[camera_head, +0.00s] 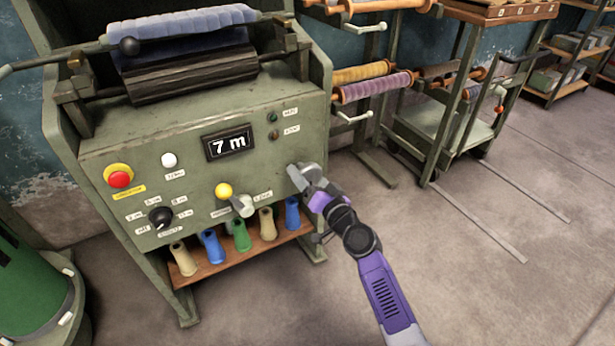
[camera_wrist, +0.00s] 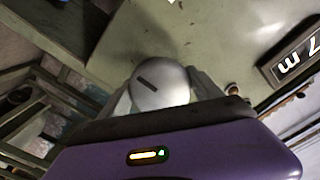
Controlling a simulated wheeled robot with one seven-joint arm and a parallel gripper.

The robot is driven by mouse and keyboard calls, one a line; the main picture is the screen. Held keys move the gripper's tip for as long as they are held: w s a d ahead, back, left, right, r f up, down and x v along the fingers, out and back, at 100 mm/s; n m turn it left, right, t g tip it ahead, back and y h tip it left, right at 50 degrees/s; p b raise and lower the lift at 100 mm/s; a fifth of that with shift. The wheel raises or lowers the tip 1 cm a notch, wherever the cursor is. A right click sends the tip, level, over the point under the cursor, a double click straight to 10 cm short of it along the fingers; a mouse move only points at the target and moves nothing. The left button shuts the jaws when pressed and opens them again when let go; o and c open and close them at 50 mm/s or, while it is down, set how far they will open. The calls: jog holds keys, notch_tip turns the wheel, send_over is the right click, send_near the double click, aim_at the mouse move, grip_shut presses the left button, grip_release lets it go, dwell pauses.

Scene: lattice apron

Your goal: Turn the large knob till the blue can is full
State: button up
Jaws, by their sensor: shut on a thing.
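My gripper (camera_head: 306,178) is at the right side of the machine's front panel, right of and below the display (camera_head: 229,143), which reads 7 m. In the wrist view its two fingers are closed on either side of a round pale grey knob (camera_wrist: 160,86) with a dark index mark on its face. In the head view my gripper hides most of this knob. I cannot make out a blue can in either view, nor any fill level. The display also shows in the wrist view (camera_wrist: 292,58), upside down.
A green drum (camera_head: 35,285) is at left.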

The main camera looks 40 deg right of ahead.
jog(key=m, duration=0.4)
jog(key=shift+m, duration=0.4)
jog(key=m+p, duration=0.1)
jog(key=m, duration=0.3)
jog(key=shift+m, duration=0.3)
jog(key=m+p, duration=0.1)
jog(key=m, duration=0.4)
jog(key=shift+r, duration=0.1)
jog(key=shift+m+p, duration=0.45)
jog(key=shift+m, duration=1.45)
jog(key=o, duration=1.4)
jog(key=shift+s, duration=0.1)
